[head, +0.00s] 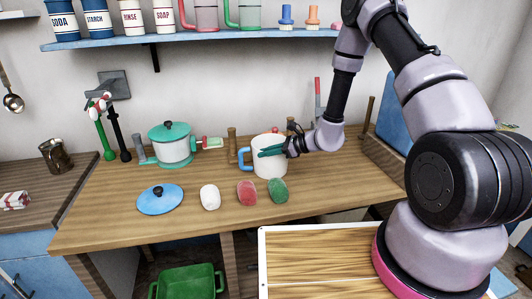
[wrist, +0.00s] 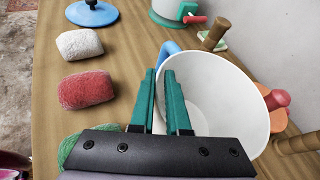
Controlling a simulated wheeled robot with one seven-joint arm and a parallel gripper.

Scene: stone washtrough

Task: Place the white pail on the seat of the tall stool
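The white pail (head: 268,158), with a blue handle on its left, stands upright on the wooden counter in the head view. In the wrist view the pail (wrist: 228,100) shows its empty inside and round rim. My gripper (head: 264,152) is at the near side of the pail, around rim height, its teal fingers pointing left. In the wrist view my gripper's fingers (wrist: 160,74) are apart with a narrow gap, overlapping the pail's left edge. No grip on the pail shows; whether they touch is unclear. I cannot make out the tall stool in either view.
A teal-lidded pot (head: 170,150), a blue lid (head: 160,200), and white (head: 210,196), red (head: 247,192) and green (head: 278,190) lumps lie left and in front of the pail. Wooden pegs stand behind it. A green tub (head: 188,282) sits below. A shelf (head: 200,39) hangs above.

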